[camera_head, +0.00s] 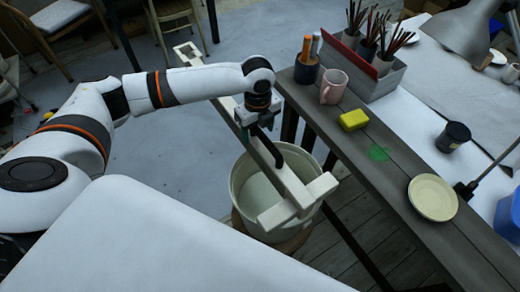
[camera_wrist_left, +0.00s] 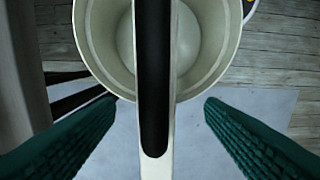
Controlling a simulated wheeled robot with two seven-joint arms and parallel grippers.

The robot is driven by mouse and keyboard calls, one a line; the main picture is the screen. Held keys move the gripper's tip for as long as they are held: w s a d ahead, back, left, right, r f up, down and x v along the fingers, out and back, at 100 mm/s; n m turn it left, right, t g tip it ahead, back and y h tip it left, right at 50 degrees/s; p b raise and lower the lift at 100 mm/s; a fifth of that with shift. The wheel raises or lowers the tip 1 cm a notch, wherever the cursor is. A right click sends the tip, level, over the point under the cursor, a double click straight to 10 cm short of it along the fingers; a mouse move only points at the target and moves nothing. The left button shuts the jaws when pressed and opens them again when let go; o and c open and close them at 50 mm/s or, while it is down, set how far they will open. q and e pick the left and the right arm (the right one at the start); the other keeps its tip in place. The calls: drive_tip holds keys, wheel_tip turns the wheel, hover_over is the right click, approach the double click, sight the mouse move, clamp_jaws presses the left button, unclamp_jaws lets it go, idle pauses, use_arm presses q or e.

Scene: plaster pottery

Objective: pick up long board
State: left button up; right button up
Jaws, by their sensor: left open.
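The long board (camera_head: 296,187) is pale, with a crosspiece at its near end and a dark slot or strip along its middle. It lies across the top of a white bucket (camera_head: 238,186), and its far end reaches up and left past my arm. My left gripper (camera_head: 259,121) is above the board's middle, open and empty. In the left wrist view the board (camera_wrist_left: 154,169) runs upright between the two green fingers (camera_wrist_left: 158,99), with a gap on each side. The bucket rim (camera_wrist_left: 97,45) shows behind it. My right gripper is not in view.
A grey wooden bench (camera_head: 385,180) stands right of the bucket, holding a pink mug (camera_head: 333,87), a yellow sponge (camera_head: 353,120), a cream dish (camera_head: 433,199) and a brush box (camera_head: 385,78). Chairs stand at the back left. Open floor (camera_head: 165,210) lies left of the bucket.

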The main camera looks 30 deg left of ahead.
use_arm(q)
drive_tip(key=shift+w+d+f, duration=0.1)
drive_tip(key=shift+d+f, duration=0.1)
drive_tip(key=shift+f, duration=1.65)
drive_tip(key=c, duration=1.2)
drive_tip(key=shift+w+r, duration=0.15)
drive_tip(key=shift+c, duration=0.8)
drive_tip(key=shift+r, duration=0.1)
